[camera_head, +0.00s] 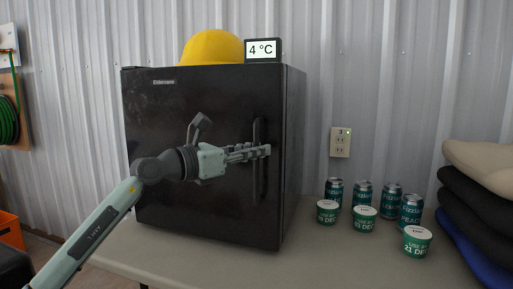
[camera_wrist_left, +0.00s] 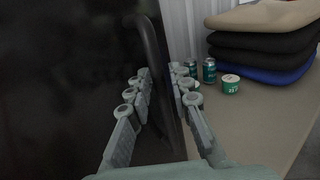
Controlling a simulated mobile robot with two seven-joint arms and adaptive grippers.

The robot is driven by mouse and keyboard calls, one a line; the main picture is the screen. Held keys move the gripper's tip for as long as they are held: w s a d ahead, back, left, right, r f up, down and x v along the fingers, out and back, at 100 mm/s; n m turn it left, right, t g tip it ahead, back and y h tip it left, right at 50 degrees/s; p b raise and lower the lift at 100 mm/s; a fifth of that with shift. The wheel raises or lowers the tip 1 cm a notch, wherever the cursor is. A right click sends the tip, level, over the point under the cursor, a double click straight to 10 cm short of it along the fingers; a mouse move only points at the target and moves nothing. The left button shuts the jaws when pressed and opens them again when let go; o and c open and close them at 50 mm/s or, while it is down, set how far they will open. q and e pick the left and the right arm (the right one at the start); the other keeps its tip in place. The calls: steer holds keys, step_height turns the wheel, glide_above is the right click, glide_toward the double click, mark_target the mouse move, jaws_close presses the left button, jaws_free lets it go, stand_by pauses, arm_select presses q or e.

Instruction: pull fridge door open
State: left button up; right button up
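The small black fridge (camera_head: 295,130) stands on the table with its door (camera_head: 215,215) shut. A dark vertical bar handle (camera_head: 259,185) is near the door's right edge. My left gripper (camera_head: 266,151) reaches across the door front at the handle's mid-height. In the left wrist view, the handle (camera_wrist_left: 157,55) runs between the two spread fingers of the left gripper (camera_wrist_left: 161,70). The fingers are open around it, with some gap; whether either one touches it I cannot tell. My right gripper is in neither view.
Several cans (camera_head: 362,194) and tubs (camera_head: 365,219) stand on the table (camera_head: 310,262) right of the fridge, beside stacked cushions (camera_head: 480,200). A yellow hard hat (camera_head: 211,48) and a 4 °C display (camera_head: 263,50) are on top. The table's front strip is clear.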

arm_select(q)
steer(key=shift+w+d, duration=0.2)
jaws_close()
steer(key=shift+s+a+f, duration=0.1)
steer(key=shift+s, duration=0.1)
stand_by(0.4)
